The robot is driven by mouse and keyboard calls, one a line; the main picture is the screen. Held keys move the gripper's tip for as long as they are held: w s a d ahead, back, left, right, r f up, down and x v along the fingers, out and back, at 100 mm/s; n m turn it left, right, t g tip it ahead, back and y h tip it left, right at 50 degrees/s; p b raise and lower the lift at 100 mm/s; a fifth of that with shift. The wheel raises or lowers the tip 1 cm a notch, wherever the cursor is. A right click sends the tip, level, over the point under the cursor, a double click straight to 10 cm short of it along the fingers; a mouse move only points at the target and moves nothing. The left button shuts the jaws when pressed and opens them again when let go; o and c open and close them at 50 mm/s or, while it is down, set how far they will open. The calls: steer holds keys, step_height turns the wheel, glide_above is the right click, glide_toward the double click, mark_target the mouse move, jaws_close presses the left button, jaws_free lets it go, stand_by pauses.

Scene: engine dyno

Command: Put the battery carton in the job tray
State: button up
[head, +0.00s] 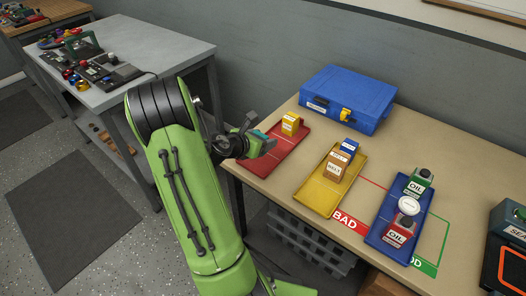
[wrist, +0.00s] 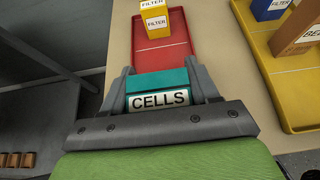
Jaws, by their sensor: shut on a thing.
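A teal carton labelled CELLS (wrist: 158,90), which looks like the battery carton, is between the fingers of my gripper (wrist: 163,92). My gripper is shut on it; the gripper's own body hides its lower part. In the head view my gripper (head: 264,143) is at the near left of the red tray (head: 272,160), with a bit of teal showing. Three trays lie on the bench: red, yellow (head: 311,196) and blue (head: 386,232). No label shows which one is the job tray.
A yellow filter box (head: 290,124) stands at the red tray's far end. The yellow tray holds a blue box (head: 349,147) and a brown belt box (head: 335,168). The blue tray holds oil containers and a white round item (head: 408,205). A blue case (head: 347,98) stands behind.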

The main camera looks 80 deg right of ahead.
step_height(320, 180, down, 5)
steer(key=shift+f+b, duration=0.15)
steer(key=shift+b, duration=0.85)
steer(key=shift+w+r, duration=0.1)
steer(key=shift+r, duration=0.1)
steer(key=o, duration=1.1)
steer(key=shift+f, duration=0.15)
steer(key=shift+o, duration=0.2)
